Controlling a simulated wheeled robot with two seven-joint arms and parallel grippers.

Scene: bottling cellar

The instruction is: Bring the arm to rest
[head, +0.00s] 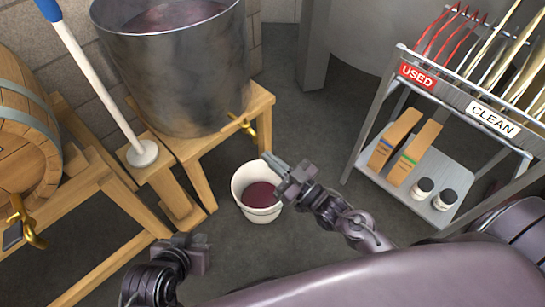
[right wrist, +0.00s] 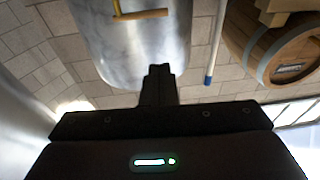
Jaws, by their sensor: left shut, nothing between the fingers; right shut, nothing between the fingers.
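My right gripper (head: 272,163) reaches out from the lower right in the head view, with its fingers shut and empty. In the picture it lies beside the upper right rim of a white bucket (head: 241,205) holding dark red liquid; its height above the bucket is hard to judge. In the right wrist view its dark fingers (right wrist: 158,82) are together with nothing between them. My left gripper (head: 201,256) is at the lower left of the head view, shut and empty, below the bucket in the picture. Its fingertips are hard to make out.
A steel vat (head: 185,85) with a brass tap (head: 243,124) stands on a wooden stand (head: 262,98). A barrel (head: 22,135) and a blue-and-white pole (head: 98,75) are at the left. A metal rack (head: 445,165) with USED and CLEAN labels stands at the right.

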